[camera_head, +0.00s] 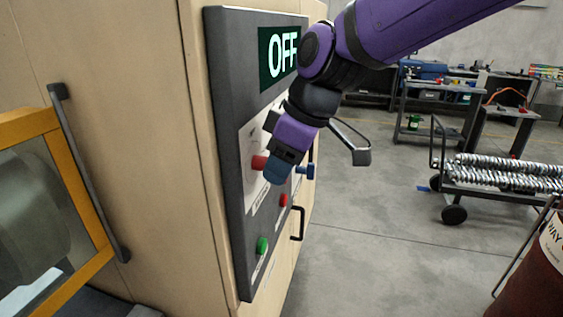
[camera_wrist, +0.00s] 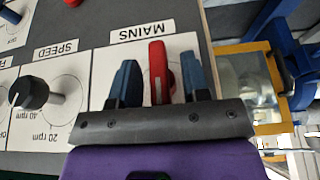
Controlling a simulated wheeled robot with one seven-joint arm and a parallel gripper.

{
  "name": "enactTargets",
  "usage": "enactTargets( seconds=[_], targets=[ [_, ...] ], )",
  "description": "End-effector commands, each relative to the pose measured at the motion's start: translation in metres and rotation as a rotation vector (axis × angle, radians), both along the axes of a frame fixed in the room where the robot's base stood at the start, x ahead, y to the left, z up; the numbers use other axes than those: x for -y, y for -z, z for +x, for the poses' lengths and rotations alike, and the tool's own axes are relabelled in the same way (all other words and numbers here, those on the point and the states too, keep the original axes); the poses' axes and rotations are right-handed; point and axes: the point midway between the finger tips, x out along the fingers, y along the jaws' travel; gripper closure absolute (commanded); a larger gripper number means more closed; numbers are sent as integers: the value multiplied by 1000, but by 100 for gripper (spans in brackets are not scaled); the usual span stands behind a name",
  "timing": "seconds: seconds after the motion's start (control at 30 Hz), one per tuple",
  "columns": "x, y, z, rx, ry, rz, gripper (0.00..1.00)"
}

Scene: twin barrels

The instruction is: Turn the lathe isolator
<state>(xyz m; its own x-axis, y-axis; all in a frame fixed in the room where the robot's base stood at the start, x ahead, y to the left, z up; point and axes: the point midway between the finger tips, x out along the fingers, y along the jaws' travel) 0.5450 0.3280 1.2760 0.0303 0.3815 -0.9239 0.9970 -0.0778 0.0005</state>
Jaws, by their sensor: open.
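The lathe isolator is a red handle (camera_wrist: 158,72) on a white plate marked MAINS, seen upside down in the wrist view. In the head view a red part of it (camera_head: 259,162) shows at the left of my gripper. My gripper (camera_wrist: 160,68) is open, with one blue finger on each side of the red handle. A narrow gap shows on either side, wider on the left. In the head view my gripper (camera_head: 274,169) is at the panel face and covers part of the handle. Whether the fingers touch the plate cannot be told.
The dark control panel (camera_head: 226,120) has a lit OFF display (camera_head: 279,53), a red button (camera_head: 283,200), a green button (camera_head: 262,245) and a blue knob (camera_head: 305,171). A black SPEED knob (camera_wrist: 30,92) sits beside the isolator. A cart (camera_head: 500,178) and a barrel (camera_head: 535,275) stand right.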

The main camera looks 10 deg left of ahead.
Motion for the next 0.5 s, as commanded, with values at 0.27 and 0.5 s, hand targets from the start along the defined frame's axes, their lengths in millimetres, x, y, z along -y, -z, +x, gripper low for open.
enactTargets(
  seconds=[0.27,0.5],
  targets=[
    [0,0,0,0,0,0,71],
    [0,0,0,-2,0,0,96]
  ],
)
